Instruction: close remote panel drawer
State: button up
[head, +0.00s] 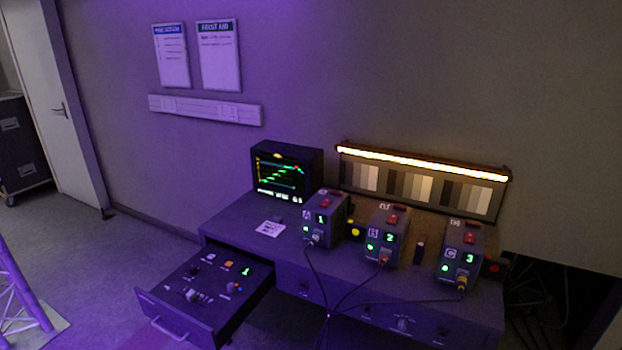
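The remote panel drawer (212,296) is pulled well out from the left end of the desk (390,315). Its top carries several small knobs, coloured buttons and a green lit digit 1. A pale bar handle (168,330) is on its front face, at the lower left. Nothing touches the drawer or its handle. My gripper is not in view.
Three boxes marked A (325,217), B (387,236) and C (460,253) stand on the desk with cables hanging down in front. A monitor (287,170) stands behind. A white truss (20,295) stands at left; floor between it and the drawer is clear.

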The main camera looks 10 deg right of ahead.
aim_at(208, 321)
jog(key=u, duration=0.15)
jog(key=i, duration=0.9)
jog(key=z, duration=0.15)
jog(key=k, duration=0.85)
jog(key=u, duration=0.25)
jog(key=i, duration=0.4)
jog(key=z, duration=0.1)
